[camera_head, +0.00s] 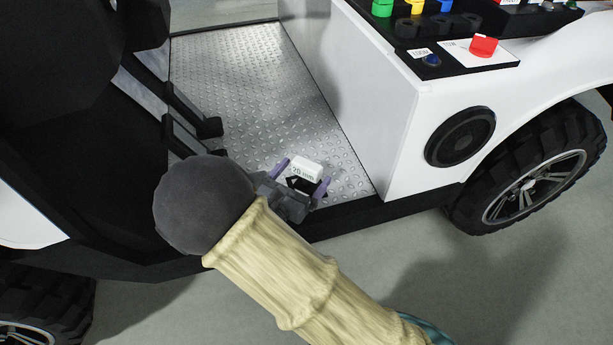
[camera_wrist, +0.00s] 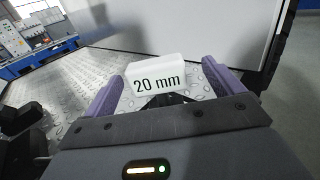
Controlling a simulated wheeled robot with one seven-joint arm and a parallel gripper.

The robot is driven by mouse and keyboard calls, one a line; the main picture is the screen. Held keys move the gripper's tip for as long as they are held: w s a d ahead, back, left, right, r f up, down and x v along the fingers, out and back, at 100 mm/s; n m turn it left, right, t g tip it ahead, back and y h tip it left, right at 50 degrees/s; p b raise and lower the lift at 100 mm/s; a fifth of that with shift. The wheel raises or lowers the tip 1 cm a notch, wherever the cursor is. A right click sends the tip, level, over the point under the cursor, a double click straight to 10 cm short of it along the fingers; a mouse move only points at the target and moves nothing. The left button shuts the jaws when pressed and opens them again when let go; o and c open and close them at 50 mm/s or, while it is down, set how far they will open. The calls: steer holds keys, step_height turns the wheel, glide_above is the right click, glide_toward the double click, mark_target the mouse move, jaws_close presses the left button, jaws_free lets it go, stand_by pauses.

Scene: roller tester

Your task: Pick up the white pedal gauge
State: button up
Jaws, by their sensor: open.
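The white pedal gauge (camera_head: 305,168) is a small white block marked "20 mm". It is at the front part of the vehicle's metal tread-plate floor (camera_head: 250,85). In the wrist view the gauge (camera_wrist: 156,72) faces me with its label upright. My gripper (camera_head: 301,174) is open, with its purple fingers on either side of the gauge. In the wrist view my gripper (camera_wrist: 165,85) shows gaps between both fingers and the block. I cannot tell how far the fingertips reach along it. The gauge's lower part is partly hidden by my gripper.
Two black pedals (camera_head: 208,127) stand on the floor to the left. A white body panel (camera_head: 385,110) rises to the right. The black sill (camera_head: 350,217) runs along the front edge. The tread plate behind the gauge is clear.

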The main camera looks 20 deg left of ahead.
mark_target(310, 162)
steer(key=b+x, duration=0.3)
steer(key=x, duration=0.1)
steer(key=shift+w+a, duration=0.15)
steer(key=shift+a, duration=0.1)
steer(key=shift+w+d+r, duration=0.1)
steer(key=shift+w, duration=0.35)
steer(key=shift+c, duration=0.4)
steer(key=c, duration=1.2)
steer(key=shift+r, duration=0.1)
step_height(310, 162, up, 10)
steer(key=p, duration=0.6)
